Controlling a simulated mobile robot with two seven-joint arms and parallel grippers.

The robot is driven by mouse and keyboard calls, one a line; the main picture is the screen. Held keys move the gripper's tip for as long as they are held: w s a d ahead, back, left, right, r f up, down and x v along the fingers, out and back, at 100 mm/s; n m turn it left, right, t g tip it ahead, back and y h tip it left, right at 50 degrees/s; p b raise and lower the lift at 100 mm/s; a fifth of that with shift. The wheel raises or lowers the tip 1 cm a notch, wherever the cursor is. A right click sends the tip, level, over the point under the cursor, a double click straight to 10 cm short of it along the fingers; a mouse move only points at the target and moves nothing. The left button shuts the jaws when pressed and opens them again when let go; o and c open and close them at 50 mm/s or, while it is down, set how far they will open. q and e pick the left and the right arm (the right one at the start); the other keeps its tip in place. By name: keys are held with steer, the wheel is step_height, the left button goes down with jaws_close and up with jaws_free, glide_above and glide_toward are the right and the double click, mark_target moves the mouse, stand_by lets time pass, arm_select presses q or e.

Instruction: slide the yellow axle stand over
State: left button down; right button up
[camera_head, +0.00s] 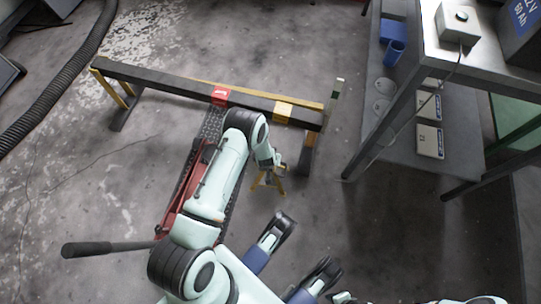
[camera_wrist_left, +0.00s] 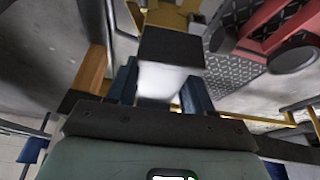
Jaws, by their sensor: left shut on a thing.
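The yellow axle stand (camera_head: 268,183) is on the floor below the right part of a long dark beam. In the left wrist view its yellow frame (camera_wrist_left: 168,14) shows at the top, with a dark block and pale post in front. My left gripper (camera_head: 274,162) is at the top of the stand. In the left wrist view its two blue fingers (camera_wrist_left: 163,90) are shut on the stand's post, one on each side. The stand's far side is hidden.
A red jack (camera_head: 187,189) with a dark handle (camera_head: 90,248) lies left of my arm. A metal workbench (camera_head: 430,62) stands at right. Floor is open between stand and bench.

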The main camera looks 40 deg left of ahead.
arm_select(q)
steer(key=shift+s+d, duration=0.2)
steer(key=shift+s, duration=0.15)
arm_select(e)
steer(key=shift+s+d, duration=0.2)
steer(key=shift+s, duration=0.15)
arm_select(q)
steer(key=shift+c, duration=1.8)
jaws_free()
steer(key=shift+w, duration=0.1)
steer(key=shift+r, duration=0.1)
arm_select(e)
steer(key=shift+w, duration=0.1)
arm_select(q)
steer(key=shift+r, duration=0.3)
steer(key=p+v, duration=0.5)
steer(key=v, duration=0.7)
steer(key=shift+s+r, duration=0.2)
steer(key=shift+r, duration=0.05)
arm_select(e)
steer(key=w+a+r+t, duration=0.1)
steer(key=w+r+t, duration=0.2)
steer(key=w+r, duration=0.4)
steer(key=w, duration=0.3)
steer(key=shift+a+r+n+t, duration=0.2)
steer(key=shift+r+n+t, duration=0.1)
steer(key=shift+t, duration=0.1)
